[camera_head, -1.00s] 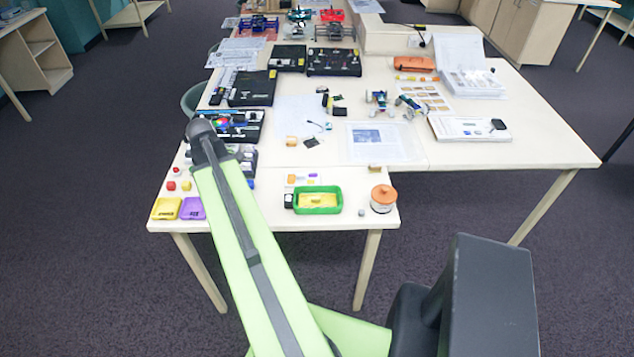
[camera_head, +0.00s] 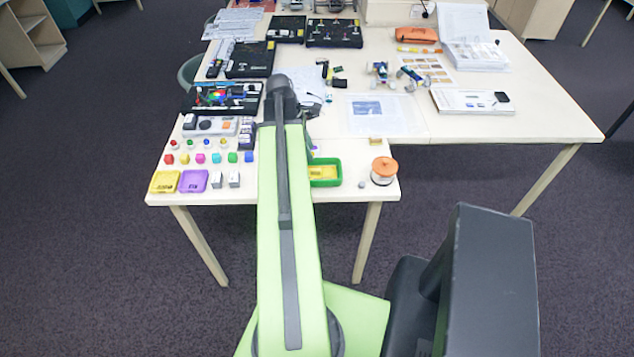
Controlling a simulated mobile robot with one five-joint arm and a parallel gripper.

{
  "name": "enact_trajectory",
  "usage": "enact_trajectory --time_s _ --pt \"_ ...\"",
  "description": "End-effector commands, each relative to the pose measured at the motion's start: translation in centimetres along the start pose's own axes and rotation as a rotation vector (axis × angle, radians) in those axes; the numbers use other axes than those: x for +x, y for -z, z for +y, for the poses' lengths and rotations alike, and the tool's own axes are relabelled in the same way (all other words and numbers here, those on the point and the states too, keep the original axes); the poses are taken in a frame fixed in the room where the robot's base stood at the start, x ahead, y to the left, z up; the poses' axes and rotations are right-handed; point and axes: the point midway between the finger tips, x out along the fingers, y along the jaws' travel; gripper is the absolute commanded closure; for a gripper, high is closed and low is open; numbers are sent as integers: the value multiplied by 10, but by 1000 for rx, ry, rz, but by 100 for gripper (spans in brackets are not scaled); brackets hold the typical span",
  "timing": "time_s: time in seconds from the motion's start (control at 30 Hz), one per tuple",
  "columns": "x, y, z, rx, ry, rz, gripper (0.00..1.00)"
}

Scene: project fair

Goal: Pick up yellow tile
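A flat yellow piece (camera_head: 322,172) lies inside a small green tray (camera_head: 325,184) near the front edge of the table; my arm covers the tray's left part. I cannot tell for sure whether this piece is the yellow tile. A yellow labelled tray (camera_head: 164,182) and a small yellow cube (camera_head: 185,159) sit at the left of the same table. My green arm reaches up the middle of the view, its dark joint over the table left of the green tray. My gripper does not show; it is hidden behind the arm or out of view.
An orange-topped jar (camera_head: 383,171) and a small grey cube (camera_head: 362,184) are right of the green tray. Black kits (camera_head: 222,97) lie farther back.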

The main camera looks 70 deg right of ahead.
Motion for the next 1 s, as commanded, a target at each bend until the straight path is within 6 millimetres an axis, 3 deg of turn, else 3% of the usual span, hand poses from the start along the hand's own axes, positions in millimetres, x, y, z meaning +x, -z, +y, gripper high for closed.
enact_trajectory --time_s 0.03,0.1,0.4,0.7,0.97,1.0 --pt "22 3 0 1 0 0 60" --pt "35 3 0 2 0 0 60" --pt "44 1 0 0 0 0 60" --pt "91 4 0 0 0 0 60" --pt "90 2 0 -1 0 0 60" --pt "90 2 0 -1 0 0 64"
